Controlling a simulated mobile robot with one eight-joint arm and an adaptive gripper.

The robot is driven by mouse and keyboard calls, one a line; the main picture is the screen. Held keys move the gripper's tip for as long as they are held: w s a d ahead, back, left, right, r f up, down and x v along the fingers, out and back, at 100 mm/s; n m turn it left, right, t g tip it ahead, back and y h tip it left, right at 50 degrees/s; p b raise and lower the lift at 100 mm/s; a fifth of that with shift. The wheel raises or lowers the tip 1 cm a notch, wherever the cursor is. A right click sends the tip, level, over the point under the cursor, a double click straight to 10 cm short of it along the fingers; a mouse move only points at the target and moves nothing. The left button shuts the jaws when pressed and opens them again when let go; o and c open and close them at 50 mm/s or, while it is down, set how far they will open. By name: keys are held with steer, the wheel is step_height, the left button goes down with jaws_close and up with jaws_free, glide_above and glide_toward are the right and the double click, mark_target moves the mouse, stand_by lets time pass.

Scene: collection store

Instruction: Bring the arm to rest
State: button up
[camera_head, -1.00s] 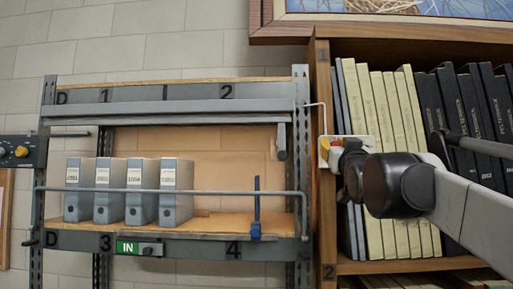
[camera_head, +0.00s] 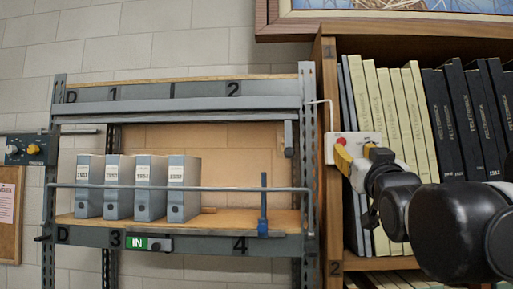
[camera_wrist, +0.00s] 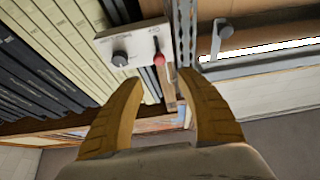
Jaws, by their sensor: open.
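My gripper (camera_head: 354,153) is at the end of my arm, in front of the right-hand bookcase's left edge. Its yellow fingers stand apart in the wrist view (camera_wrist: 168,88), with nothing between them. Just beyond the fingertips is a white control plate (camera_wrist: 134,46) with a black knob and a red-ended part. The plate (camera_head: 336,140) also shows in the head view, partly hidden by my gripper. I cannot tell whether a finger touches it. My dark arm links cover the lower right of the head view.
A metal rack (camera_head: 180,243) on the left holds several grey binders (camera_head: 146,200) behind a horizontal rail. A blue upright piece (camera_head: 263,210) stands on its shelf. The wooden bookcase (camera_head: 328,200) holds pale and black volumes close behind my arm. A framed picture (camera_head: 275,27) hangs above.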

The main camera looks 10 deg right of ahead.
steer(key=shift+s+a+f, duration=0.15)
steer(key=shift+s+f, duration=0.1)
steer(key=shift+s, duration=0.35)
steer(key=shift+f, duration=0.1)
steer(key=s+a+f+n+g+y+b, duration=0.15)
steer(key=a+f+g+b, duration=0.5)
steer(key=f, duration=1.75)
steer(key=a+f+g+y+b, duration=0.1)
steer(key=f+y+b, duration=0.2)
steer(key=f+b, duration=1.45)
steer(key=s+a+f+g+b, duration=0.2)
steer(key=s+f, duration=0.3)
steer(key=f, duration=1)
steer(key=s+a+f+n+g+y+b, duration=0.1)
steer(key=s+a+f+g+b, duration=0.2)
steer(key=f, duration=1.2)
steer(key=s+a+f+g+b, duration=0.2)
steer(key=s+f, duration=0.5)
steer(key=f, duration=0.7)
steer(key=shift+a+f+n+y+b, duration=0.3)
steer(key=shift+f+n+y+b, duration=0.1)
steer(key=shift+b, duration=0.5)
